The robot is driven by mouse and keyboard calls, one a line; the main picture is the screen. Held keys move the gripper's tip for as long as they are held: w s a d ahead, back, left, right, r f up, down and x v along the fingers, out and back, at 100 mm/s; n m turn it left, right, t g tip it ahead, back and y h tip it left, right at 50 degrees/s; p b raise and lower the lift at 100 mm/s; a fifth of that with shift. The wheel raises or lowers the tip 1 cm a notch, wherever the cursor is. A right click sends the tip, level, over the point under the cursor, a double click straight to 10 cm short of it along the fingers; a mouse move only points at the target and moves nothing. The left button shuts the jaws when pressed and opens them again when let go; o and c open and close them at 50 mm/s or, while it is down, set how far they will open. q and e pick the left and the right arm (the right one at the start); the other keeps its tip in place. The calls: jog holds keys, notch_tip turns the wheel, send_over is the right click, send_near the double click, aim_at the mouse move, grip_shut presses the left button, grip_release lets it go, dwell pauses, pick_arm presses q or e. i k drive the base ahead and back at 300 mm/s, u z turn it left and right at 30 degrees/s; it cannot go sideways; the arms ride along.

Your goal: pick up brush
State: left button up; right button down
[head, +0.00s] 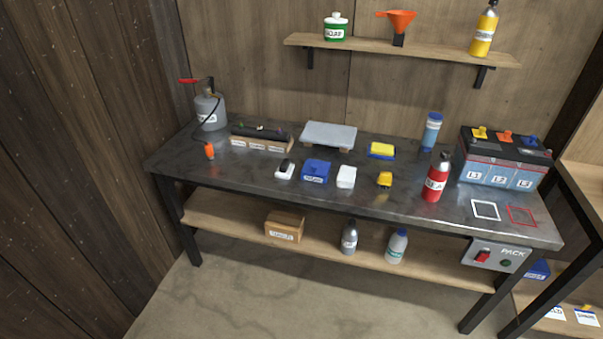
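I cannot tell for sure which thing is the brush. A small white thing with a black top (285,169) lies on the dark workbench (235,180), left of a blue labelled box (316,171); it is too small to name. Dark, thin things (260,130) lie in a wooden labelled holder (262,143) at the back left; their shapes are unclear. A yellow and blue block (381,150) lies at the back, right of a grey slab (329,135). Neither of my grippers is in view.
A grey tank (210,111) with a hose stands at the left end. A red bottle (436,178), a blue bottle (430,132) and a battery (502,160) stand at the right. The front left of the bench top is mostly clear. A wall shelf (400,52) hangs above.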

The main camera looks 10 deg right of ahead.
aim_at(384, 179)
jog(key=u, duration=0.95)
jog(key=i, duration=2.15)
jog(key=z, duration=1.85)
